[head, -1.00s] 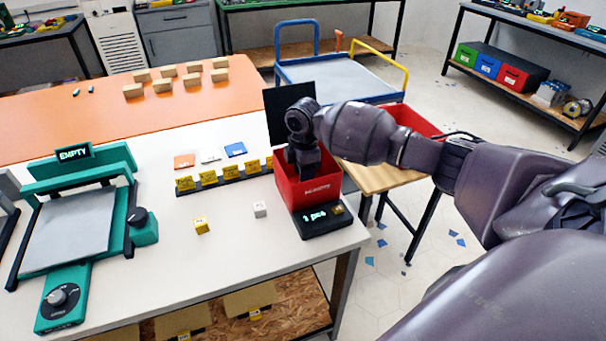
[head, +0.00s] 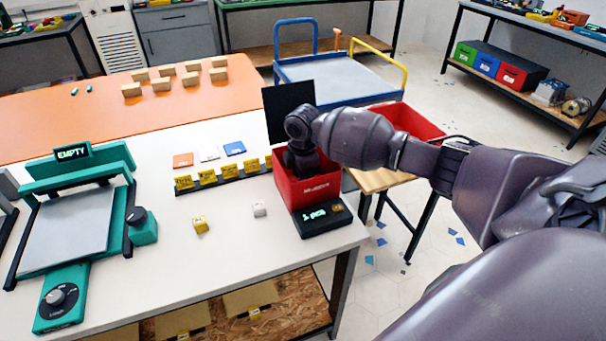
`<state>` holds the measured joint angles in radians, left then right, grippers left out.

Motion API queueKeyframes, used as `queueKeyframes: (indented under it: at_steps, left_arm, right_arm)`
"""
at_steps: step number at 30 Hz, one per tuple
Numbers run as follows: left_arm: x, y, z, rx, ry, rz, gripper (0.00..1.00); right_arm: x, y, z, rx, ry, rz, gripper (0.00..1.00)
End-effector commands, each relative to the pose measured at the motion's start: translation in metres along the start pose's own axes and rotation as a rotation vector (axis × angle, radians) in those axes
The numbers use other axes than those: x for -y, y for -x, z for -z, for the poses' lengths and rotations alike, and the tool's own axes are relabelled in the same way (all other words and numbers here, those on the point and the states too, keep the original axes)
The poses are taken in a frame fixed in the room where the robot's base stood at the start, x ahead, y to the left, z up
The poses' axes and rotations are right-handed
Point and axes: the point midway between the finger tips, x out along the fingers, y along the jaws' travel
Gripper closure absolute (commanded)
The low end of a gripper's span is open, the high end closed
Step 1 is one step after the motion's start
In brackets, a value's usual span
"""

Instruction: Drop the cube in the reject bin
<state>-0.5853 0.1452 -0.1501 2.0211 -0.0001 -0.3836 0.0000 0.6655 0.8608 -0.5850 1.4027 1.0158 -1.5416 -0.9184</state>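A red bin (head: 316,190) stands at the right end of the white table, behind a small black display (head: 324,215) reading "1 pcs". My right gripper (head: 300,164) points down into this bin; its fingertips are hidden by the bin's front wall, so I cannot tell whether it holds anything. A second, larger red bin (head: 412,122) sits on a wooden-topped stand behind my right arm. My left gripper is not in view.
A black rack with yellow tags (head: 208,177) stands left of the bin, with orange, white and blue tiles behind it. A black panel (head: 289,108) rises behind the bin. A teal printer (head: 80,215) is at the left. The table front between printer and bin is mostly clear.

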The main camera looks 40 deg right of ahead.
Motion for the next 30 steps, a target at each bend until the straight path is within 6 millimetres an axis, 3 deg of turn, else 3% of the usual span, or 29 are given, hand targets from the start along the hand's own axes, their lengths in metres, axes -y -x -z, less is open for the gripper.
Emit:
queueKeyframes:
  at_steps: [4, 16, 30]
  left_arm:
    - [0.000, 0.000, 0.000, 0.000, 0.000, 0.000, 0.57]
    - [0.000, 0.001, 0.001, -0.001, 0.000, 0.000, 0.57]
    - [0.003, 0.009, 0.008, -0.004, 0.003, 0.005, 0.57]
  right_arm:
    - [0.000, 0.000, 0.000, 0.000, 0.000, 0.000, 0.42]
    - [-0.001, 0.011, 0.000, -0.001, -0.001, -0.003, 0.42]
    - [-0.001, 0.099, 0.000, -0.001, -0.001, -0.005, 0.42]
